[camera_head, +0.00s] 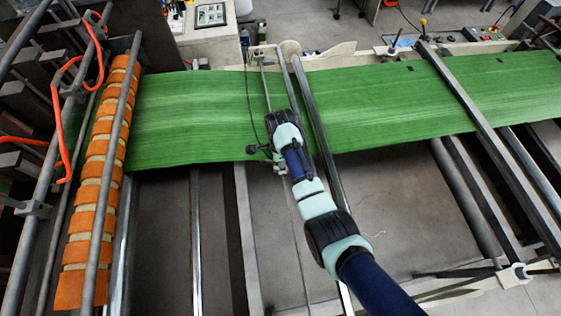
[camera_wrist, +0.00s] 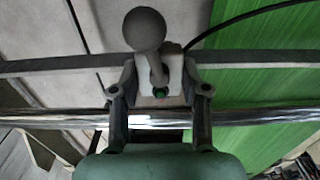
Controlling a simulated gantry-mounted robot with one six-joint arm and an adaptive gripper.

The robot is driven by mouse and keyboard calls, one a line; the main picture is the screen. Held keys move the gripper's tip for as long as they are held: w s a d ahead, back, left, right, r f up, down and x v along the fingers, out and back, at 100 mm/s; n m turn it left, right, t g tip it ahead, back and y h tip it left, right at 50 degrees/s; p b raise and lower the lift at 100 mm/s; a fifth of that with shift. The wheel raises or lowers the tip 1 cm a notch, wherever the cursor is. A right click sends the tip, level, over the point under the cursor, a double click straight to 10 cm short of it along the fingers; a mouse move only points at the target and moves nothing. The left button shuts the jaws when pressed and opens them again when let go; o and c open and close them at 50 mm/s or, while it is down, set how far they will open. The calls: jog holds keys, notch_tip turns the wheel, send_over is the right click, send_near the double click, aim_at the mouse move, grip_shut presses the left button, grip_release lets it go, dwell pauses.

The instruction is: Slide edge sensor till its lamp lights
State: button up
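The edge sensor is a pale block (camera_wrist: 143,80) with a round grey knob (camera_wrist: 145,30) in the wrist view. A small green lamp (camera_wrist: 160,94) shows on its face; whether it glows is hard to tell. My gripper (camera_wrist: 160,68) has one finger on each side of the block, and both appear to touch it. In the head view my gripper (camera_head: 279,166) is at the near edge of the green web (camera_head: 200,120), with the dark knob (camera_head: 252,149) just left of it. The web's edge lies close to the right of the block in the wrist view.
A shiny bar (camera_head: 318,130) crosses the web beside my arm. A thin cable (camera_head: 247,95) runs over the web to the sensor. An orange-banded roller (camera_head: 95,190) stands at the left. Open floor shows between the frame bars in front.

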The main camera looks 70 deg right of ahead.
grip_shut()
jog(key=shift+r+p, duration=0.15)
jog(key=shift+p, duration=0.2)
jog(key=shift+w+d, duration=0.25)
jog(key=shift+d, duration=0.1)
jog(key=o, duration=0.8)
grip_release()
jog(key=shift+c, duration=0.2)
notch_tip(320, 180, up, 7)
jog(key=shift+r, duration=0.15)
